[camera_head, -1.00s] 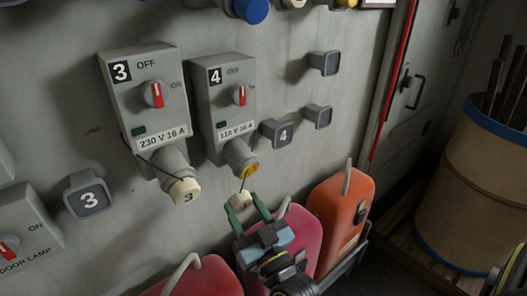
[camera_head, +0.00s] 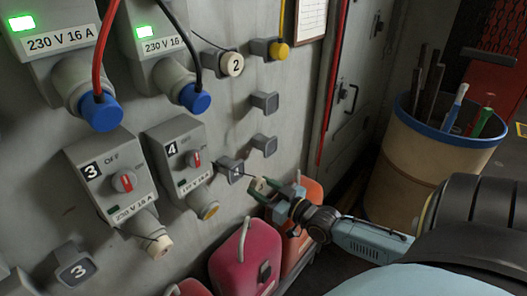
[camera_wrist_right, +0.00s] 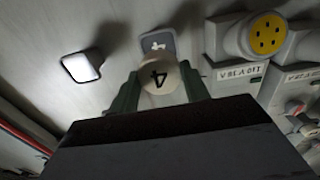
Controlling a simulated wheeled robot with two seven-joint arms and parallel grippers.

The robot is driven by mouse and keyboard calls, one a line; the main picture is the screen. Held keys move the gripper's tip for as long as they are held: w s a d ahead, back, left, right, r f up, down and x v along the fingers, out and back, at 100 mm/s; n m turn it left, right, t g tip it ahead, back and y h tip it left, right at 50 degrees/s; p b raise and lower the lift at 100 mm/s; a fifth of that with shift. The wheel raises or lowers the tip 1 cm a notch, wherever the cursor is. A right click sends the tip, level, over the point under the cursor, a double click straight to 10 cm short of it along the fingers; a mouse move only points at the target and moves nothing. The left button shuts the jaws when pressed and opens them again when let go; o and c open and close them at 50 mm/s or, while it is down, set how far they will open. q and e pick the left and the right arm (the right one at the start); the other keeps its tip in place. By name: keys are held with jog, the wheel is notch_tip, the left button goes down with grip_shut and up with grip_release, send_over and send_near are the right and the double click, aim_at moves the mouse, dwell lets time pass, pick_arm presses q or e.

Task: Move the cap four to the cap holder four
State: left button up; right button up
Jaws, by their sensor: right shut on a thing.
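My right gripper (camera_head: 276,193) is shut on cap four (camera_head: 258,184), a small cream cap on a thin cord. In the right wrist view the cap (camera_wrist_right: 160,77) shows an upside-down 4 between the green fingers (camera_wrist_right: 158,92). Cap holder four (camera_head: 230,170) is a grey square block on the wall, just left of the cap in the head view. In the wrist view the holder (camera_wrist_right: 152,42) is right behind the cap and partly hidden by it; I cannot tell whether they touch. The socket under box 4 (camera_head: 208,210) is uncapped, with a yellow face. My left gripper is out of view.
Bare grey holders (camera_head: 264,102) are on the wall above. Capped socket 3 (camera_head: 160,245) and holder 3 (camera_head: 74,268) are lower left. Red (camera_head: 240,262) and orange (camera_head: 301,238) canisters stand below the gripper. A barrel (camera_head: 415,165) is at right.

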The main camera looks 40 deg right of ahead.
aim_at(237, 173)
jog(key=shift+w+f+b, duration=0.1)
jog(key=shift+w+b, duration=0.65)
jog(key=shift+w, duration=0.45)
jog(key=w+b, duration=0.1)
jog(key=w, duration=0.2)
jog(key=shift+w+a+b, duration=0.15)
jog(key=shift+a+b, duration=0.05)
jog(key=shift+b, duration=0.1)
jog(key=shift+p, duration=0.55)
jog(key=shift+w, duration=0.55)
jog(key=o, duration=1.4)
jog(key=shift+c, duration=0.2)
jog(key=shift+s, duration=0.1)
